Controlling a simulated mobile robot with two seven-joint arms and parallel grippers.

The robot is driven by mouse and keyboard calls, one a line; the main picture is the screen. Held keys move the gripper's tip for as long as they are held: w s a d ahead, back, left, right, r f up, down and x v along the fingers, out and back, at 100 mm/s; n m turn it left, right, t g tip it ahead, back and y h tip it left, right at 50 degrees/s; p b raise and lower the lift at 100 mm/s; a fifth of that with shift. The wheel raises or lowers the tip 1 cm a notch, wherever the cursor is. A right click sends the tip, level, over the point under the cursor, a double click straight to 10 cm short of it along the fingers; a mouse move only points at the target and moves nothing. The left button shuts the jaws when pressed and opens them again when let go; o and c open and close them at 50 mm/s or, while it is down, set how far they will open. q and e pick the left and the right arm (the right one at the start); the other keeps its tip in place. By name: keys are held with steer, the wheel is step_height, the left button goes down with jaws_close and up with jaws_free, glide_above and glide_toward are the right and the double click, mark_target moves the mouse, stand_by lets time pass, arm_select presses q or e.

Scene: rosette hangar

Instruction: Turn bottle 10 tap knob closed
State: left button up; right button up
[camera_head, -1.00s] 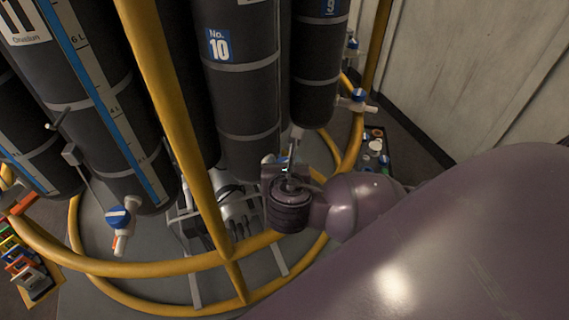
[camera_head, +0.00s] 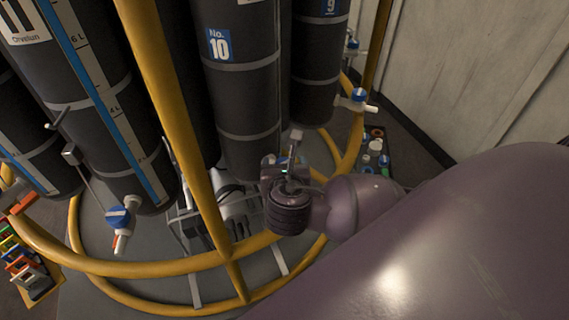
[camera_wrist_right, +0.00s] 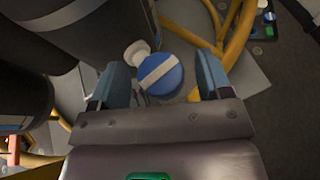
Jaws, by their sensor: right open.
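Bottle 10 (camera_head: 240,95) is a dark cylinder with a blue number label, hanging upright in the head view. Its tap knob (camera_wrist_right: 160,74), a round blue knob with a white stripe, shows in the right wrist view beside a white spout. My right gripper (camera_head: 276,164) is at the foot of bottle 10. In the wrist view its two blue-grey fingers (camera_wrist_right: 162,62) are open, one on each side of the knob, with visible gaps. In the head view my gripper largely hides the knob. My left gripper is not in view.
Yellow rails (camera_head: 190,150) ring the rack, one slanting up in front of the bottles. Bottle 11 (camera_head: 85,80) stands left with a blue-and-white tap (camera_head: 118,218). Another tap (camera_head: 358,98) is at right. A tray of small items (camera_head: 375,150) lies behind my right arm.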

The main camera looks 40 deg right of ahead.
steer(key=v, duration=1)
steer(key=shift+a, duration=0.1)
step_height(320, 180, down, 16)
steer(key=w+a+m+g+y+b, duration=0.2)
steer(key=m+y, duration=0.5)
steer(key=m, duration=0.6)
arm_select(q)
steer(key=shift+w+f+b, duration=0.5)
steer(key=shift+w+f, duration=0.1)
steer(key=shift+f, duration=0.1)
arm_select(e)
steer(key=s+d+f+m+t, duration=0.2)
steer(key=s+d+f+m, duration=0.4)
steer(key=m, duration=0.9)
step_height(320, 180, down, 3)
steer(key=shift+d+r+m, duration=0.1)
steer(key=shift+d+m, duration=0.2)
steer(key=shift+d, duration=0.65)
